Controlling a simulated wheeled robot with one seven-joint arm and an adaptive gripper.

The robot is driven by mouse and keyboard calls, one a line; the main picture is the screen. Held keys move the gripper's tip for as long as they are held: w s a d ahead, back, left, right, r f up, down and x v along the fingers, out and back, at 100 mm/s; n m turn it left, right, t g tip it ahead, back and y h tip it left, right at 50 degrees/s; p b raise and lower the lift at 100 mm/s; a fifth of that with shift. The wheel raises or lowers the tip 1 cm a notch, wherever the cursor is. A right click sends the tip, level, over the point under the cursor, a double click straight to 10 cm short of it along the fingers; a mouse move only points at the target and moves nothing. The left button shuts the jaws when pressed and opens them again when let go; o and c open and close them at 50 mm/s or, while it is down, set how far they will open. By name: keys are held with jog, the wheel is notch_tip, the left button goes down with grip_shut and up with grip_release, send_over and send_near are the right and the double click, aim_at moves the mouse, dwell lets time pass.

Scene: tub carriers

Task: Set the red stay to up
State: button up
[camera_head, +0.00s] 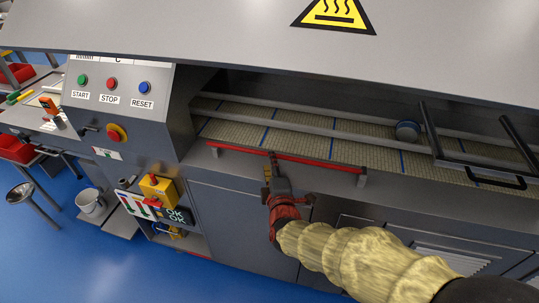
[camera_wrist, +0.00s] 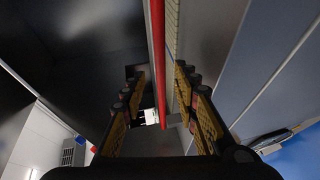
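The red stay (camera_head: 315,162) is a long thin red bar along the front ledge of the conveyor opening, with a small grey bracket at each end. It lies level along the ledge. My gripper (camera_head: 270,170) is at the bar, left of its middle, reaching in from the front. In the wrist view the red stay (camera_wrist: 158,50) runs lengthwise between the fingers of my gripper (camera_wrist: 160,78). The fingers stand apart, with a visible gap on both sides of the bar. I cannot tell how deep the bar sits between them.
Behind the bar is a mesh conveyor belt (camera_head: 280,134) with blue stripes and rails. A black-handled carrier (camera_head: 480,165) and a round blue-grey object (camera_head: 407,131) are at the right. A sloping hood (camera_head: 200,25) overhangs above. A control panel (camera_head: 115,92) with buttons is at the left.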

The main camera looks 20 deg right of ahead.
jog(key=b+x, duration=0.2)
jog(key=x, duration=0.4)
jog(key=shift+c, duration=1.2)
grip_shut()
